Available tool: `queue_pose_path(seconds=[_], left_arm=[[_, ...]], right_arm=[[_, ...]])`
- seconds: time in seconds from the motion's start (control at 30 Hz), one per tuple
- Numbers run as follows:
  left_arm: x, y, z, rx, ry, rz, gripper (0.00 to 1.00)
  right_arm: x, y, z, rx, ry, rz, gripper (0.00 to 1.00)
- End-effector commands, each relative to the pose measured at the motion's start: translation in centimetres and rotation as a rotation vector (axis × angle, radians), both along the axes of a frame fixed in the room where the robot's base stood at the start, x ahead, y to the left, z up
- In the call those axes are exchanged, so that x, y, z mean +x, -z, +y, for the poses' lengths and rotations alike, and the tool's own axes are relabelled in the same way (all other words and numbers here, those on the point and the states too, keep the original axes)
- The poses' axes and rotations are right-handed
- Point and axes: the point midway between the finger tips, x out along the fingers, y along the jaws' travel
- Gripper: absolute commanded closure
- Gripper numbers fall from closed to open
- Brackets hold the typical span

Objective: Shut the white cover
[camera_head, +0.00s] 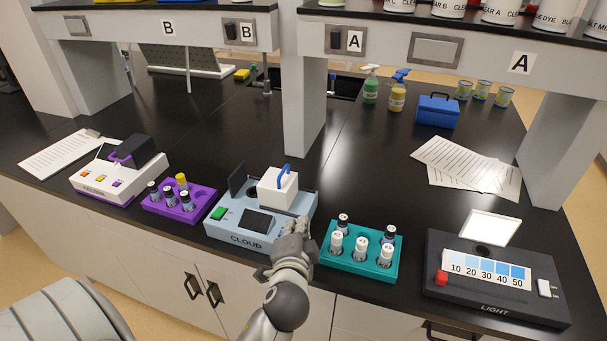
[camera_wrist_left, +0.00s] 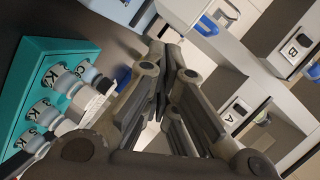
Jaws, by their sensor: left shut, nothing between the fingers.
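A white block-like cover (camera_head: 278,188) with a blue arched handle (camera_head: 284,176) sits on the pale blue CLOUD device (camera_head: 237,231), toward its back right. A dark flap (camera_head: 237,180) stands raised to its left, beside a dark round opening. My left gripper (camera_head: 293,232) is shut and empty at the device's front right corner, in front of the cover; I cannot tell whether it touches the device. In the left wrist view its fingers (camera_wrist_left: 163,58) are together. A white panel (camera_head: 491,228) also stands tilted up on the dark LIGHT device (camera_head: 490,308). My right gripper is not in view.
A teal rack (camera_head: 333,258) of white-capped vials stands close right of my left gripper; it also shows in the left wrist view (camera_wrist_left: 35,80). A purple vial rack (camera_head: 162,213) stands left of the CLOUD device. A shelf post (camera_head: 305,110) rises behind. Black counter between is clear.

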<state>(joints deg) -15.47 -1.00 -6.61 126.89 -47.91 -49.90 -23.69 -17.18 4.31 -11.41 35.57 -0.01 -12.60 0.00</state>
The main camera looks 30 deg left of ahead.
Motion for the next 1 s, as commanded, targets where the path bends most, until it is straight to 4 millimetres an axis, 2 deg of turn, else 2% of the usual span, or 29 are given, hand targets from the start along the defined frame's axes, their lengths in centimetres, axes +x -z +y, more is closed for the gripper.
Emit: queue_pose_path(seconds=[0.1, 0.2, 0.3, 0.47, 0.9, 1.0], left_arm=[[2.1, -2.8, -0.3, 0.163, 0.033, -0.057, 1.00], [3.0, -4.3, -0.6, 0.256, 0.052, -0.084, 1.00], [3.6, -4.8, -0.7, 0.296, 0.061, -0.092, 1.00], [5.2, -5.1, 0.1, 0.301, 0.061, -0.094, 1.00], [12.6, -4.6, 4.0, 0.296, 0.061, -0.092, 1.00], [11.8, -4.2, 5.7, 0.298, 0.060, -0.089, 1.00]], right_arm=[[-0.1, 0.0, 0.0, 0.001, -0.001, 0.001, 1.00], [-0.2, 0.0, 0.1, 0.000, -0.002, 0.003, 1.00], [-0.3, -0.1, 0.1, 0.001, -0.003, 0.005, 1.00], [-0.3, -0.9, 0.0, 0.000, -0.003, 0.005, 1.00], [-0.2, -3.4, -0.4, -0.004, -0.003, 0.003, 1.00], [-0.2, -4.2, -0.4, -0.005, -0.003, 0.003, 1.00]])
